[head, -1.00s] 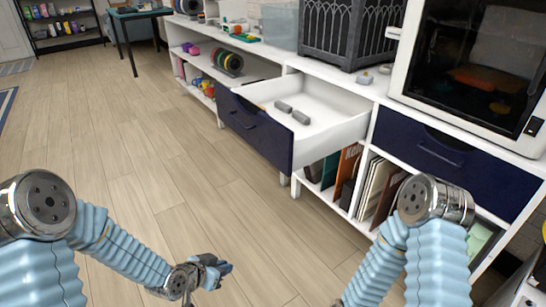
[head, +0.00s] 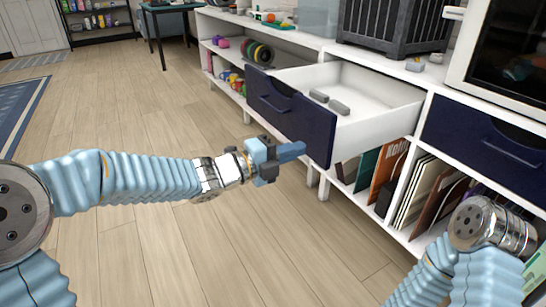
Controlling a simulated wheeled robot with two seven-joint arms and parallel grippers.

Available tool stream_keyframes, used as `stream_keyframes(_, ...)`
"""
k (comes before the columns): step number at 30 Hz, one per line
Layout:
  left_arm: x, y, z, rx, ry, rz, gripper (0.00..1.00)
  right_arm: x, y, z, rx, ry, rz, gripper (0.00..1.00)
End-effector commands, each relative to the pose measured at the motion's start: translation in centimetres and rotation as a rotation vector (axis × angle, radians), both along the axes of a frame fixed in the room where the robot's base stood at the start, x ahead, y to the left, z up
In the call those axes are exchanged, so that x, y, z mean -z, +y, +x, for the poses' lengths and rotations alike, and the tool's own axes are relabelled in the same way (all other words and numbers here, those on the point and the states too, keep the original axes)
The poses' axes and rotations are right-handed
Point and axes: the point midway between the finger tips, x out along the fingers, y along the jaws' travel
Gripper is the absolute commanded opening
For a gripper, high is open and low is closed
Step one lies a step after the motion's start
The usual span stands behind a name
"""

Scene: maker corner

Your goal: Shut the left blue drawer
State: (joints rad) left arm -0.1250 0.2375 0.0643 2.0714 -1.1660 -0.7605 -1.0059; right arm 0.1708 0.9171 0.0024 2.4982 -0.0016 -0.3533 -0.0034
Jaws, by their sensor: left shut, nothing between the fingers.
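The left blue drawer (head: 288,112) is pulled well out of the white cabinet. Its dark blue front faces the left and its white inside shows, with two small grey pieces (head: 329,102) lying in it. My left gripper (head: 300,150) is shut and empty. Its fingertips point right at the lower part of the drawer front; I cannot tell whether they touch it. The right blue drawer (head: 490,145) is closed. My right arm (head: 480,225) shows at the lower right, but its gripper is out of view.
Below the drawers, open shelves hold books and folders (head: 425,190). A dark grey basket (head: 395,28) and a white-framed machine (head: 510,60) stand on the cabinet top. The wooden floor (head: 150,240) left of the cabinet is clear.

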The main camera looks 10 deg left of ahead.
Motion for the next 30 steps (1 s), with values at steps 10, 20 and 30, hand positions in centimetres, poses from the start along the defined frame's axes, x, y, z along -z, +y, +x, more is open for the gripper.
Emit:
stream_keyframes(10, 0.1, -3.8, 2.7, 0.0, 0.001, 0.0, 0.0, -0.1, 0.0, 0.0, 0.0, 0.0, 0.0, 0.36)
stream_keyframes(20, 0.0, -4.1, 3.0, -0.001, 0.001, -0.001, 0.0, -0.1, 0.0, 0.0, 0.0, 0.0, 0.0, 0.36)
stream_keyframes(30, 0.2, -5.2, 3.7, 0.001, 0.002, 0.0, 0.0, 0.2, 0.0, 0.0, 0.0, 0.0, 0.0, 0.36)
